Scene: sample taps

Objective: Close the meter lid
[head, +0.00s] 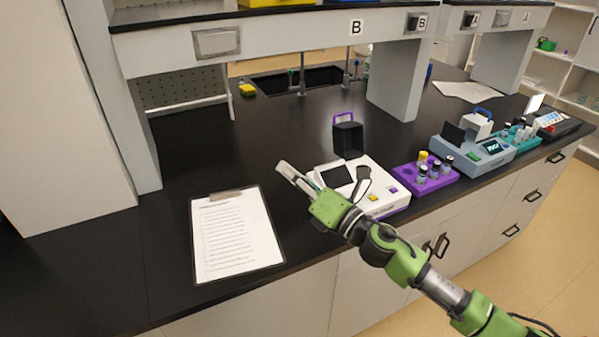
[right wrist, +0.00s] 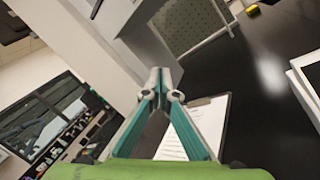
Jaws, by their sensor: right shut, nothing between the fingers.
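A white meter (head: 378,204) stands near the counter's front edge, with a dark screen and a yellow button. Its lid (head: 348,138), dark inside with a purple handle on top, stands upright and open at the meter's back. My right gripper (head: 284,171) is shut and empty, held just left of the white meter, apart from the lid. Its arm covers part of the meter's front. In the right wrist view, the closed fingertips (right wrist: 161,76) meet above the clipboard side, and a white edge (right wrist: 308,82), likely the meter, shows at right. My left gripper is not in view.
A clipboard (head: 232,230) lies left of the gripper. A purple rack (head: 437,184) with several vials stands right of the white meter. A blue-grey meter (head: 470,152) is farther right. Shelf posts (head: 397,80) rise behind. Counter left of the lid is clear.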

